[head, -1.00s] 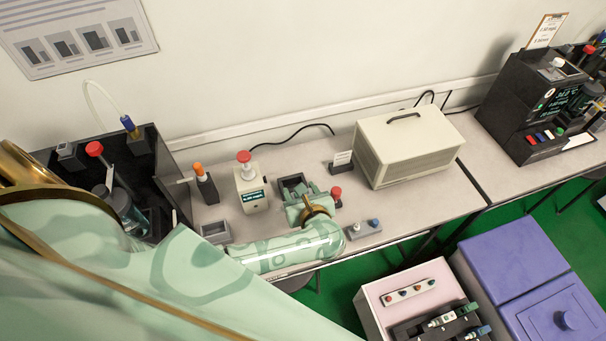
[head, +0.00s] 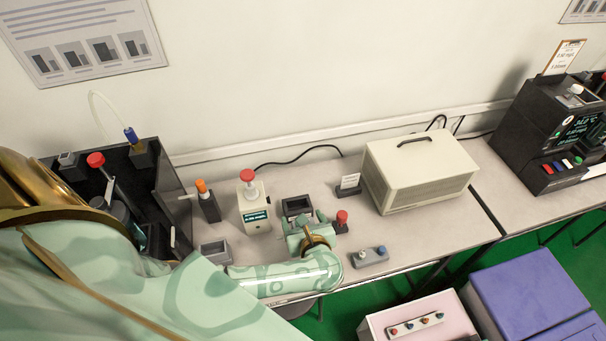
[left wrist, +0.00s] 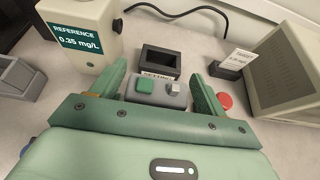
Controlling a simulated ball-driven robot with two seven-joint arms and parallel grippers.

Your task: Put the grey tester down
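The grey tester (left wrist: 158,96), with a green button and a pale grey button on top, sits between the fingers of my left gripper (left wrist: 160,88) in the left wrist view. Whether the tester touches the bench is unclear. My right gripper is out of view.
A cream reference box (head: 254,212) with a red knob stands left of the holder. A red-topped item (head: 342,219) is close right of my gripper.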

